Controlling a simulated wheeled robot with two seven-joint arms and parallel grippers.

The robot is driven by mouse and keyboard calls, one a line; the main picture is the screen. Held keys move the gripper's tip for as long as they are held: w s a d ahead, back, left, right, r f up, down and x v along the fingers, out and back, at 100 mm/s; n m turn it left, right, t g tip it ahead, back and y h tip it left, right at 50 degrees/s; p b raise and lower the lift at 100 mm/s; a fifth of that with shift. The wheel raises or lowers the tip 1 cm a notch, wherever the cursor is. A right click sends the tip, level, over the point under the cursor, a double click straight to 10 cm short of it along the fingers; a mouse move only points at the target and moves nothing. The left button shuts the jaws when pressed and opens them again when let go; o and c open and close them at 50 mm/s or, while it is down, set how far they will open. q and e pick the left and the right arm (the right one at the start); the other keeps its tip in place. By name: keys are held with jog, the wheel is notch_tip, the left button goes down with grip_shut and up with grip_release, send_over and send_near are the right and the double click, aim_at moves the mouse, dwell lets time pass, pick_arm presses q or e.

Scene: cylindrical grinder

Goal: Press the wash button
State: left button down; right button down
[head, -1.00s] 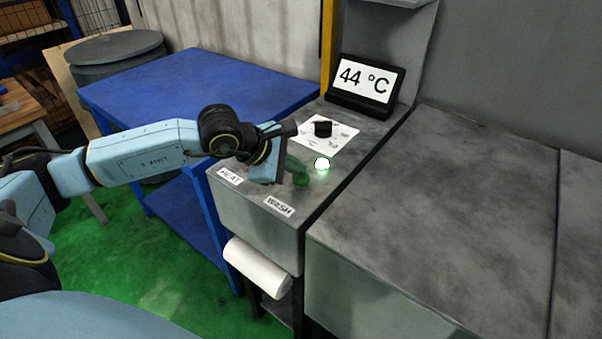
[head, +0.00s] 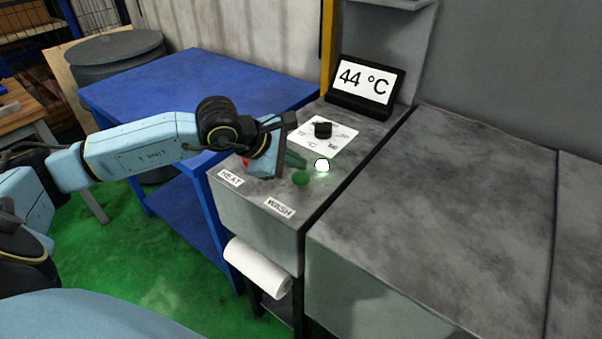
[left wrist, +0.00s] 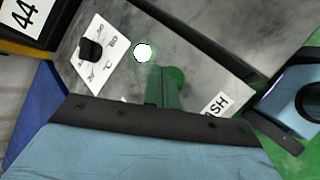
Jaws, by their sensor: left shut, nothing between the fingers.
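The green wash button (head: 300,179) is on the grey machine top, behind the WASH label (head: 279,208). It also shows in the left wrist view (left wrist: 178,77), partly behind my fingers. My left gripper (head: 298,161) is shut and empty, with its green fingers pointing right over the panel. In the head view its tips are just above and behind the button, with a small gap in the picture. In the left wrist view the fingers (left wrist: 163,88) overlap the button's left side. I cannot tell their height above the panel. My right gripper is not in view.
A white glowing lamp (head: 322,165) is right of the fingertips. A black knob (head: 323,130) sits on a white dial plate behind. The red button (head: 246,162) by the HEAT label (head: 230,178) is mostly hidden by my gripper. A screen (head: 364,84) reads 44 °C.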

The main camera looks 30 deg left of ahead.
aim_at(296, 176)
pick_arm(q)
jog(key=shift+r+p, duration=1.25)
jog(key=shift+r, duration=1.35)
jog(key=shift+f, duration=0.1)
